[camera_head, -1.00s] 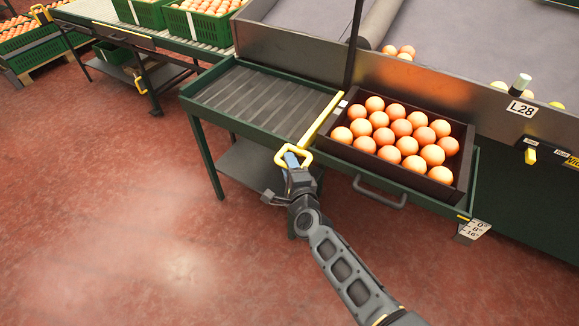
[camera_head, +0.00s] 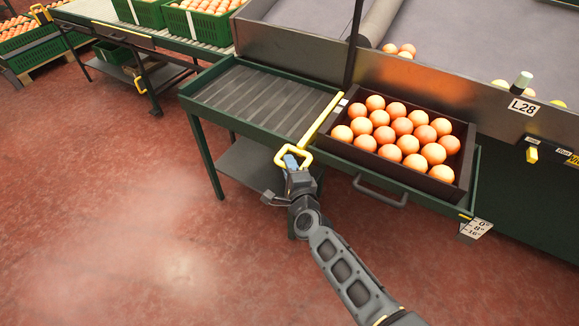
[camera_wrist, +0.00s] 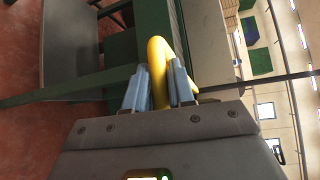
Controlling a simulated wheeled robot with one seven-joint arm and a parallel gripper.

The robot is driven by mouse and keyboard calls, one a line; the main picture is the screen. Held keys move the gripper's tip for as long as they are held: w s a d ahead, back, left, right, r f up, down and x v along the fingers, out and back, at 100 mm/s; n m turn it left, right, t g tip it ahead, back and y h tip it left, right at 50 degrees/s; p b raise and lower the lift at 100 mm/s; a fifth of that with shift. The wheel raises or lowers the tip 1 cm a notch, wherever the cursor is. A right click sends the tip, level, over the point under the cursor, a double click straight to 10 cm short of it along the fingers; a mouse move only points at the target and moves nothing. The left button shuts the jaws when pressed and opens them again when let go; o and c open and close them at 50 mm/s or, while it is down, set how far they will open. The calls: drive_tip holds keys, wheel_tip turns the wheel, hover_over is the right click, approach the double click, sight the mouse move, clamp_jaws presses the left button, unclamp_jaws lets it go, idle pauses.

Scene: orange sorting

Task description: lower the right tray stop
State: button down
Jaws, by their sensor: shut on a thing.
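The right tray stop is a yellow bar (camera_head: 325,113) running along the left side of the black tray (camera_head: 456,188) of oranges. Its front end is a yellow loop handle (camera_head: 281,159). My gripper (camera_head: 292,163) is at this loop and shut on it. In the wrist view the yellow handle (camera_wrist: 157,58) passes between the two blue-grey fingers of my gripper (camera_wrist: 160,88). The bar lies between the roller bed and the tray. Part of the loop is hidden by my fingers.
A green-framed roller bed (camera_head: 240,100) lies left of the tray and is empty. A grey pull handle (camera_head: 380,192) sticks out below the tray's front. A scale plate (camera_head: 476,229) hangs at the right corner. The red floor (camera_head: 110,220) at front left is clear.

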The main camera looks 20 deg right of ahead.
drive_tip(key=shift+s+f+b, duration=0.1)
drive_tip(key=shift+f+b, duration=1.5)
drive_tip(key=shift+f, duration=0.7)
drive_tip(key=c, duration=1.1)
unclamp_jaws()
drive_tip(key=s+a+r+p, duration=0.1)
drive_tip(key=s+p, duration=0.2)
drive_tip(key=s, duration=0.4)
drive_tip(key=shift+s+r, duration=0.15)
drive_tip(key=shift+s, duration=0.15)
